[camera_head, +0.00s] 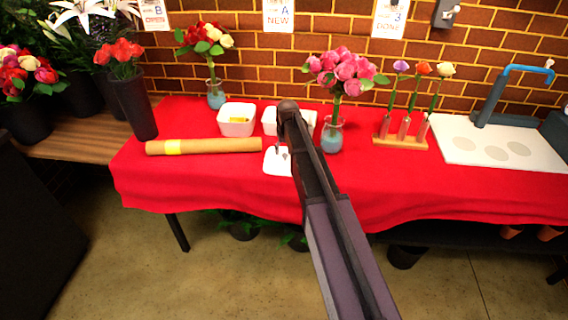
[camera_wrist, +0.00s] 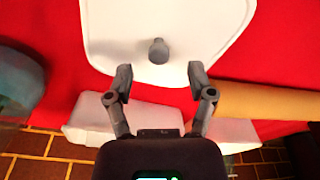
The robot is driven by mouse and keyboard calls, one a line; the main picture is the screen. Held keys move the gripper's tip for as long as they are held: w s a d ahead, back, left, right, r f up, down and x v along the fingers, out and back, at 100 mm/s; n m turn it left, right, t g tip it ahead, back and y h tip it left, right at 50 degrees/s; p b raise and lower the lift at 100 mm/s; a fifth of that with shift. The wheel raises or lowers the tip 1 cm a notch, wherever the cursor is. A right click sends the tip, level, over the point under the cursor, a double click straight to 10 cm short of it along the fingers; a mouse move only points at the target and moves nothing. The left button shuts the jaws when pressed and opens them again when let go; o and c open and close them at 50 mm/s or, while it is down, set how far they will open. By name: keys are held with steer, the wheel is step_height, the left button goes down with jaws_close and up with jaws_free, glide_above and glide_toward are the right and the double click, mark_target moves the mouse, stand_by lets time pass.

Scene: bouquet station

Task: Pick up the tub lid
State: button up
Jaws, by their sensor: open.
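The tub lid (camera_wrist: 185,28) is a white rounded square with a grey knob (camera_wrist: 158,50) in its middle. It lies on the red cloth, and in the head view the lid (camera_head: 276,166) is partly hidden behind my arm. My gripper (camera_wrist: 158,78) is open in the wrist view, its two fingertips apart on either side of the lid's edge, with the knob a little beyond them. Nothing is between the fingers that I can see holding. In the head view the gripper (camera_head: 283,148) is over the lid, small and partly covered by my arm.
A white tub (camera_head: 237,122) stands behind, with a second white tub (camera_head: 269,121) partly hidden by my arm. A brown paper roll (camera_head: 215,146) lies left of the lid. A vase of pink flowers (camera_head: 331,138) stands close on the right. Red cloth (camera_head: 240,190) in front is clear.

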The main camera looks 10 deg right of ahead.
mark_target(285, 154)
steer(key=shift+w+f+b, duration=0.2)
steer(key=shift+f+b, duration=1.05)
steer(key=shift+f, duration=0.35)
jaws_close()
